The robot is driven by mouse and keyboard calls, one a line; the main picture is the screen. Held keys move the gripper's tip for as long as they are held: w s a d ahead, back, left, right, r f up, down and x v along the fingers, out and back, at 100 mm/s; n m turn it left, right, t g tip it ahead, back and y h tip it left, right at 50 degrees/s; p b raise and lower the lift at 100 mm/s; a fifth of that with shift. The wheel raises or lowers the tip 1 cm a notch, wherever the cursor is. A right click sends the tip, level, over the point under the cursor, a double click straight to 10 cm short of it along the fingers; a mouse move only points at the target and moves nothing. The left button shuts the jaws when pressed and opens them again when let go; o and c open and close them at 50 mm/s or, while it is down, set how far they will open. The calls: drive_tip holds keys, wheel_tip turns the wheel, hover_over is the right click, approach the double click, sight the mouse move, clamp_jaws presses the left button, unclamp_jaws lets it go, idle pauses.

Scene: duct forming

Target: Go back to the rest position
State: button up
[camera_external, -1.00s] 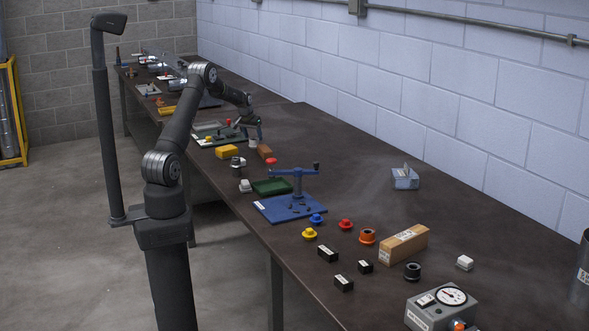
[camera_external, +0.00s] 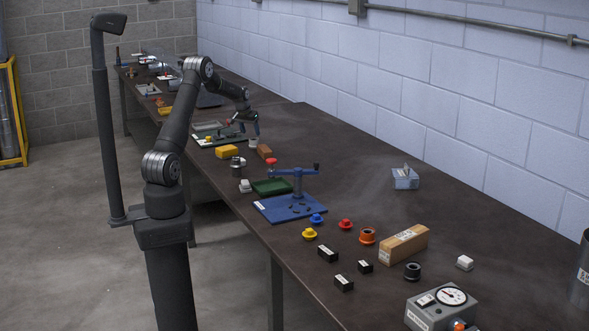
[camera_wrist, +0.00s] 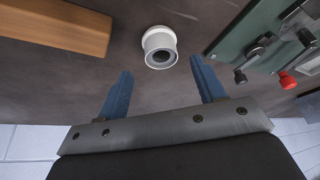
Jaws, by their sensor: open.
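My gripper (camera_wrist: 163,90) is open and empty in the wrist view, its two blue fingers apart. A white cylindrical part (camera_wrist: 159,46) with a dark hole stands on the bench just beyond the fingertips, apart from them. In the external view my gripper (camera_external: 250,130) is above the far part of the bench, and the white part (camera_external: 253,142) shows just below it. The space between the fingers shows only bare bench.
An orange-brown block (camera_wrist: 55,25) lies left of the white part. A green clamp fixture (camera_wrist: 245,35) with a red-tipped lever lies to the right. A blue fixture (camera_external: 292,206), a green tray (camera_external: 272,187) and a yellow block (camera_external: 227,151) stand nearer on the bench (camera_external: 350,190).

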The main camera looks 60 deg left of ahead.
sight(254, 140)
drive_tip(key=v, duration=0.6)
drive_tip(key=x, duration=1.1)
drive_tip(key=shift+f, duration=0.25)
drive_tip(key=shift+w+a, duration=0.15)
drive_tip(key=shift+w, duration=0.05)
wheel_tip(254, 140, up, 4)
drive_tip(key=shift+f, duration=0.15)
drive_tip(key=w+d+r, duration=0.2)
drive_tip(key=d+r, duration=0.5)
drive_tip(key=d, duration=0.4)
drive_tip(key=w+d+m+h, duration=0.1)
drive_tip(key=w+d+m, duration=0.1)
drive_tip(key=w+d, duration=0.5)
drive_tip(key=w+d+m, duration=0.1)
drive_tip(key=w+d, duration=0.2)
drive_tip(key=d, duration=0.9)
drive_tip(key=w+d+m+h, duration=0.15)
drive_tip(key=w+d, duration=0.25)
drive_tip(key=d, duration=0.5)
drive_tip(key=w+d+m, duration=0.1)
drive_tip(key=d+m, duration=0.3)
drive_tip(key=d, duration=2.8)
drive_tip(key=shift+w+t+h, duration=0.25)
drive_tip(key=shift+t+h, duration=0.05)
drive_tip(key=shift+h, duration=0.15)
